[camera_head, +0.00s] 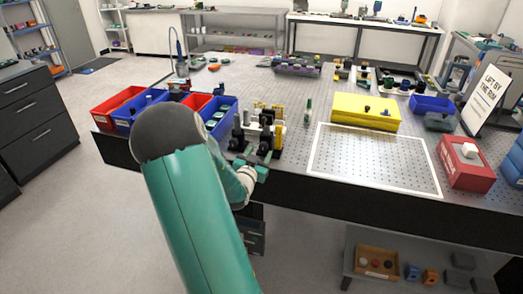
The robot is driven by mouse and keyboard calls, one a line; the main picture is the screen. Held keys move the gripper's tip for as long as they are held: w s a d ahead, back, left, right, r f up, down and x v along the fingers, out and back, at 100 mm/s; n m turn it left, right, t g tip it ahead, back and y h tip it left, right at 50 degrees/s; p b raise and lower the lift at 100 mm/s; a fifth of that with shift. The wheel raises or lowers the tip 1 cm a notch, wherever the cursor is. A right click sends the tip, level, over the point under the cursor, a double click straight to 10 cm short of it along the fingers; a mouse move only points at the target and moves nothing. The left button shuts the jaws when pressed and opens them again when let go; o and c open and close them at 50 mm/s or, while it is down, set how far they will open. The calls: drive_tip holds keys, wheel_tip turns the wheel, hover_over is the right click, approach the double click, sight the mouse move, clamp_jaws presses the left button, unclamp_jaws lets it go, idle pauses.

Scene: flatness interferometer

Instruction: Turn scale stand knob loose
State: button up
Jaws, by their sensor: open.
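My gripper (252,164) is at the front edge of the perforated table, in front of a black and yellow apparatus with dark upright parts (258,132). Its teal fingers are apart, and I see nothing held between them. The apparatus may be the scale stand, but it is too small to be sure. Dark round parts show low on its front, close to the fingers. I cannot tell which of them is the knob, or whether the fingers touch it. My arm hides part of the table edge to the left.
Red and blue bins (124,102) stand left of the apparatus. A small green-capped bottle (308,112) stands to its right. A yellow case (366,110) lies behind a clear white-outlined area (372,160). A red box (466,166) sits at the right edge.

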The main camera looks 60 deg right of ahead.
sight(264, 145)
drive_tip(key=shift+w+d, duration=0.15)
drive_tip(key=shift+d, duration=1.25)
drive_tip(key=c, duration=1)
